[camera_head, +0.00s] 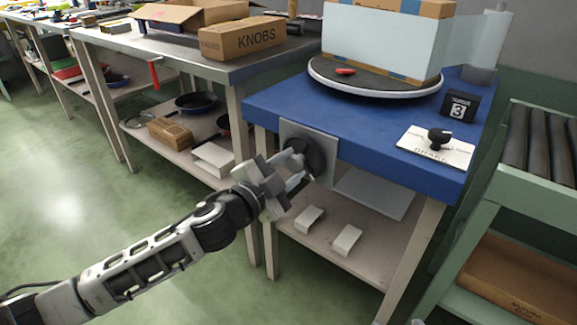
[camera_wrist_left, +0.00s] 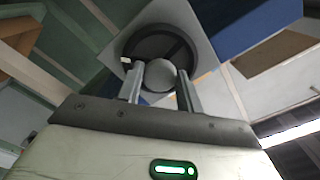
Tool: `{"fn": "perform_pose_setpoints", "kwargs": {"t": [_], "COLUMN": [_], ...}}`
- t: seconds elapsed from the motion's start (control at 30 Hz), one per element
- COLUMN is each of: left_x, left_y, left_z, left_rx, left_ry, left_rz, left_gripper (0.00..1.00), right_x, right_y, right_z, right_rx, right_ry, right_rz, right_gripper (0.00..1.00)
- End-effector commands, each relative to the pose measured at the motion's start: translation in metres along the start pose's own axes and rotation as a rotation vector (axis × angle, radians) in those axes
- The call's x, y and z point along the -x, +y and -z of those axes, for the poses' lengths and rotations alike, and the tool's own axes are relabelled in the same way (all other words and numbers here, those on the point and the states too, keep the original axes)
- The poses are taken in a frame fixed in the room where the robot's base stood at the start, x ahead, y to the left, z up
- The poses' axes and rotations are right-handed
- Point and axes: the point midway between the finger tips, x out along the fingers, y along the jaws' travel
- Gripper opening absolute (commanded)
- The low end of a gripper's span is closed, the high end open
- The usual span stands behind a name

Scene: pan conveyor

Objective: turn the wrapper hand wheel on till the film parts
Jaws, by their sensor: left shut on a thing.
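The black hand wheel (camera_head: 308,157) sits on a grey plate on the front of the blue wrapper table (camera_head: 400,172). My left gripper (camera_head: 297,172) is at the wheel. In the left wrist view, its two fingers (camera_wrist_left: 160,88) are shut on a round grey knob (camera_wrist_left: 160,75) in front of the dark wheel (camera_wrist_left: 150,45). A box wrapped in pale film (camera_head: 375,45) stands on the round turntable (camera_head: 390,92). A film roll (camera_head: 487,42) stands upright behind it at the right. My right gripper is not in view.
A red object (camera_head: 345,71) lies on the turntable. A plate with a black brake knob (camera_head: 437,140) and a black block marked 3 (camera_head: 459,105) are on the blue top. A bench with a KNOBS box (camera_head: 242,38) stands left, a roller conveyor (camera_head: 540,140) right.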

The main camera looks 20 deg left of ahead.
Motion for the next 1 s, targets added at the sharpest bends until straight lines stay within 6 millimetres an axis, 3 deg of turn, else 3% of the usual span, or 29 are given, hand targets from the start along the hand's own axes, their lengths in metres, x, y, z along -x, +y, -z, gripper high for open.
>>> {"fn": "perform_pose_setpoints", "kwargs": {"t": [0.07,0.1,0.13,0.17,0.57,1.0], "left_x": [0.000,0.000,0.000,0.000,0.009,0.091], "left_y": [0.001,0.001,0.001,0.001,0.001,0.002], "left_z": [0.000,0.000,0.000,0.000,-0.001,-0.001], "left_rx": [0.001,0.001,0.001,0.001,0.003,0.004], "left_ry": [0.000,0.000,0.000,0.000,-0.002,-0.003], "left_rz": [-0.001,-0.001,-0.001,-0.001,-0.003,-0.004], "left_gripper": [0.13,0.47,0.56,0.57,0.57,0.57], "right_x": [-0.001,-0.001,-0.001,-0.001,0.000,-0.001], "right_y": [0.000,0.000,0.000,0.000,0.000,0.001], "right_z": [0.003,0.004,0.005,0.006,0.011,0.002], "right_rx": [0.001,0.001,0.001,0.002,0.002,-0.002], "right_ry": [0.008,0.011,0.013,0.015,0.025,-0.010], "right_rz": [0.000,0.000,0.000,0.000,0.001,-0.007], "right_gripper": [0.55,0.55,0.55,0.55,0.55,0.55]}}
